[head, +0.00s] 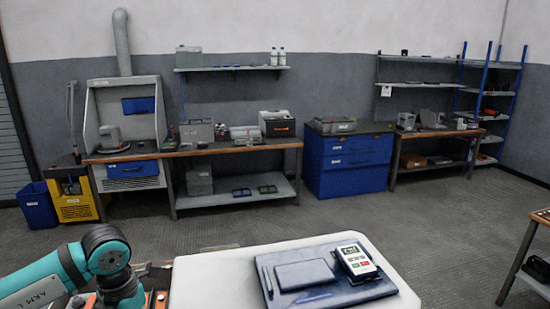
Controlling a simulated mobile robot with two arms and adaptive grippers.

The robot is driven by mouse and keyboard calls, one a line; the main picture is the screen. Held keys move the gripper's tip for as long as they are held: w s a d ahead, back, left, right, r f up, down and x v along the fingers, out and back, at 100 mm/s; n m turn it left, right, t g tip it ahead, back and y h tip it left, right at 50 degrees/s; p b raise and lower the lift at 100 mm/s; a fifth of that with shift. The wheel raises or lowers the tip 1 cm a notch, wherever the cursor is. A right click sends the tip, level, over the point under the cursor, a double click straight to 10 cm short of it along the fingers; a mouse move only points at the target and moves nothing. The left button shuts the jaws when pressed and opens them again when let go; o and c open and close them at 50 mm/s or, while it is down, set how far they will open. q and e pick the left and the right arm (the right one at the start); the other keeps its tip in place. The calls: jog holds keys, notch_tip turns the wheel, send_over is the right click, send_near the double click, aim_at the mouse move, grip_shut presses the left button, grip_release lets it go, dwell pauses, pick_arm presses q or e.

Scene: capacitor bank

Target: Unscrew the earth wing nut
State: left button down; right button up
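I see no earth wing nut and no capacitor bank that I can make out in the head view. My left arm comes in at the lower left, bent, with its lower part running off the bottom edge. Its gripper does not show clearly. My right arm and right gripper are out of the frame.
A pale rounded surface (202,278) at the front bears a dark blue mat (345,293) with a handheld meter (356,261). Behind is open grey floor (330,219). Along the wall stand a workbench (240,147), a blue cabinet (346,163) and blue shelving (489,93).

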pick_arm(q)
jog(key=shift+a, duration=0.2)
dwell(0.4)
jog(key=shift+w, duration=0.2)
notch_tip(320, 180, up, 6)
jog(key=p, duration=0.3)
jog(key=shift+w+f, duration=0.1)
jog(key=shift+w, duration=0.05)
jog(key=shift+a, duration=0.1)
